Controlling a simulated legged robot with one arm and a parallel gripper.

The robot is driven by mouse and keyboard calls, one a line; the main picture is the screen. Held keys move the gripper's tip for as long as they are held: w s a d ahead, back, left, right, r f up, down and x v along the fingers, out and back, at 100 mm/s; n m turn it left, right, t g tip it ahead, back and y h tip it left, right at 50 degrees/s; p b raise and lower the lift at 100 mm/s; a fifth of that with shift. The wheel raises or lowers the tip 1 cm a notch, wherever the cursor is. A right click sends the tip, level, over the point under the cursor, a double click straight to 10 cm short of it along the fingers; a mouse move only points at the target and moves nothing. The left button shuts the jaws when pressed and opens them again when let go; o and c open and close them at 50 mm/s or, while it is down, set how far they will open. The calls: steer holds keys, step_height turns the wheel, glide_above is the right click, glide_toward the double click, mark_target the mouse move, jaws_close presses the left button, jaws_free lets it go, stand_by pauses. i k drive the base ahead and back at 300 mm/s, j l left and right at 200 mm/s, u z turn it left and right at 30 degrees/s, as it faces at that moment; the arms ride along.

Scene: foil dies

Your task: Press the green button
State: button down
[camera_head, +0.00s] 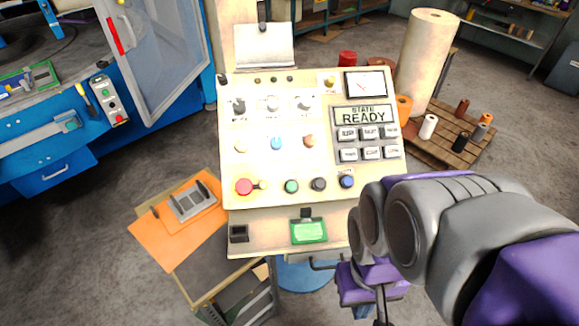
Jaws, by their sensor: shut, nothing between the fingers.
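The green button (291,186) is a small round button in the bottom row of the cream control panel (228,150). A blue button (347,182) ends the row. The green button is in plain sight and nothing touches it. My grey and purple arm comes in from the lower right. My gripper (328,264) shows in part below the arm's round grey joints, under the panel and to the right of the green button. It is shut and apart from the button.
A green-faced item (309,231) lies on the ledge below the buttons. An orange board (150,237) juts out at left. A blue machine (60,150) stands farther left. A pallet (445,150) with rolls stands behind at right.

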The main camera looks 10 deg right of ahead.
mark_target(291, 186)
steer(key=k+j, duration=0.1)
steer(key=j, duration=0.25)
steer(key=k+j, duration=0.1)
steer(key=j, duration=0.25)
steer(key=k+j, duration=0.1)
steer(key=j, duration=0.25)
steer(key=k+j, duration=0.1)
steer(key=j, duration=0.25)
steer(key=z, duration=0.05)
